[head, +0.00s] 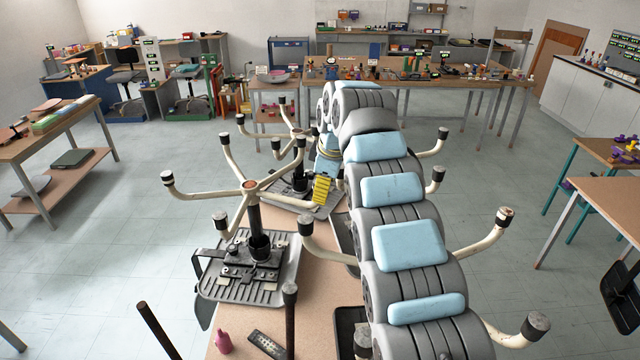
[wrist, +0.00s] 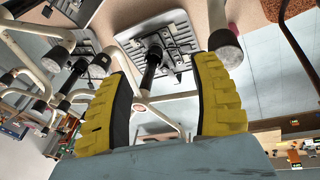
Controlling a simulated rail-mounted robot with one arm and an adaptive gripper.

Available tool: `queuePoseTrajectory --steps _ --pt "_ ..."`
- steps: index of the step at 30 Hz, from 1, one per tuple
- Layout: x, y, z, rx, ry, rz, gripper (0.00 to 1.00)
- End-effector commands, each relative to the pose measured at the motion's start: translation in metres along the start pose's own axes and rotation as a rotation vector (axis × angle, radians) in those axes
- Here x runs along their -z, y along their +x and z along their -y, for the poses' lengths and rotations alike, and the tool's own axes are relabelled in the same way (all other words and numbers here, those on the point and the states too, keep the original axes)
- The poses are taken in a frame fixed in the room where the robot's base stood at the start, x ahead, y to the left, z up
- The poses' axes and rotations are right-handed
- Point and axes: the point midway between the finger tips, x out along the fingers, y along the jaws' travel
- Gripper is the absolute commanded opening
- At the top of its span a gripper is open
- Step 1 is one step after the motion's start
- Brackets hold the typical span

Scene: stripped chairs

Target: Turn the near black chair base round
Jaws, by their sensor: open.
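The near chair base (head: 250,187) is a cream star of several legs with dark caster ends, set on a black column (head: 256,225). The column rises from an upturned grey-black seat pan (head: 250,270) on the workbench (head: 315,270). The legs look cream, not black. My gripper (wrist: 165,62) has two yellow fingers spread apart. In the wrist view the column (wrist: 152,65) and hub (wrist: 141,103) show between the fingers, with cream legs near both. In the head view a yellow finger (head: 322,190) is by the right-hand leg's end; contact cannot be told.
A second upturned chair base (head: 299,133) stands just behind, its legs close to the near one. My arm runs along the right and hides part of the bench. A pink bottle (head: 223,342) and a dark flat device (head: 268,345) lie at the front. Open floor is on the left.

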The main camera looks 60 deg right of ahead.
Motion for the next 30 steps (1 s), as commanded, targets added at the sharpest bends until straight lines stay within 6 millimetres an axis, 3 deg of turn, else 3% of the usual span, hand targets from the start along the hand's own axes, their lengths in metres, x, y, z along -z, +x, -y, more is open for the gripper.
queuePoseTrajectory --steps 6,17,24,28,30 --pt "0.02 0.01 -0.005 -0.039 -0.021 -0.044 0.63" --pt "0.024 0.011 -0.007 -0.048 -0.025 -0.053 0.63" --pt "0.024 0.011 -0.006 -0.048 -0.025 -0.053 0.0" --pt "0.018 0.01 -0.015 -0.072 -0.015 -0.051 0.0" --pt "0.006 0.007 -0.033 -0.125 0.006 -0.044 0.0"
